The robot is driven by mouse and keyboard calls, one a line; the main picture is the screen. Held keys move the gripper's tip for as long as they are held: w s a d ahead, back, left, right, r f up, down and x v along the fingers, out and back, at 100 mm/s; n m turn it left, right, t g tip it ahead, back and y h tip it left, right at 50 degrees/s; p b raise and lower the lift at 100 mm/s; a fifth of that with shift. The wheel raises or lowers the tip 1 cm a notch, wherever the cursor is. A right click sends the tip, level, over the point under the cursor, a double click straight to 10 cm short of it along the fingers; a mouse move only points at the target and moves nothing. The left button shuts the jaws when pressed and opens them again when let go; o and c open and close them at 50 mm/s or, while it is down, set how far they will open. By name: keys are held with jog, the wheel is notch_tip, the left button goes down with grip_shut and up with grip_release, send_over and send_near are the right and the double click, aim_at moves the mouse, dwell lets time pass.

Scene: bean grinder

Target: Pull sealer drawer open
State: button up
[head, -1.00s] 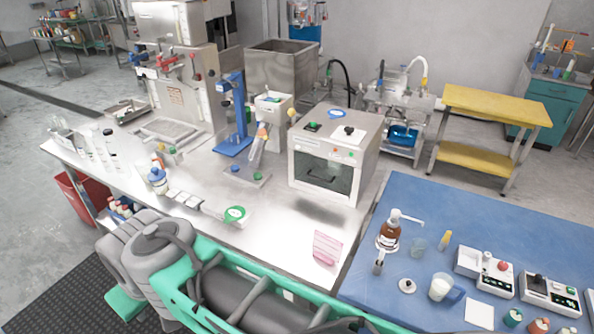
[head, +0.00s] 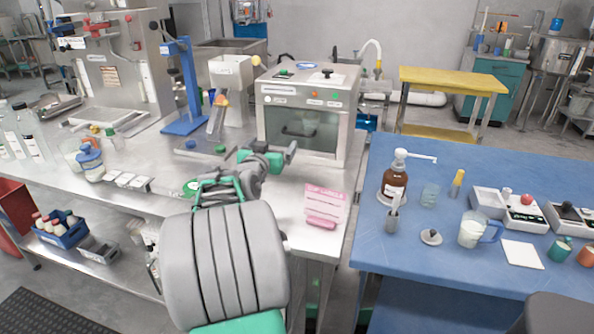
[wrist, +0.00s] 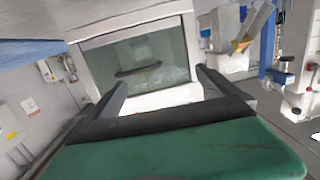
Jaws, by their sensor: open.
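The sealer is a boxy pale metal machine (head: 345,103) at the back of the steel bench, with a dark glassy front panel (head: 325,127) and buttons above it. Its front appears closed. In the wrist view the panel (wrist: 165,45) fills the upper middle, with a dark bar-like handle (wrist: 138,70) across it. My gripper (head: 282,155) is just in front of the sealer's lower left front in the head view. In the wrist view my gripper (wrist: 162,80) is open and empty, its two fingers either side of the panel. The fingers look apart from the handle.
A blue stand (head: 183,90) and a white dispenser (head: 230,80) stand left of the sealer. A pink label card (head: 325,203) stands at the bench's front right. The blue table (head: 410,255) with a brown pump bottle (head: 395,182) is to the right.

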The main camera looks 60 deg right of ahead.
aim_at(297, 134)
jog(key=shift+m+g+h, duration=0.4)
jog(key=shift+g+h, duration=0.2)
jog(key=shift+h, duration=0.1)
jog(key=d, duration=0.3)
jog(key=s+d, duration=0.1)
jog(key=d, duration=0.3)
jog(key=s+d+f, duration=0.1)
jog(key=d, duration=0.3)
jog(key=shift+s, duration=0.25)
jog(key=c, duration=1.9)
jog(key=shift+s+a, duration=0.1)
jog(key=shift+a, duration=0.05)
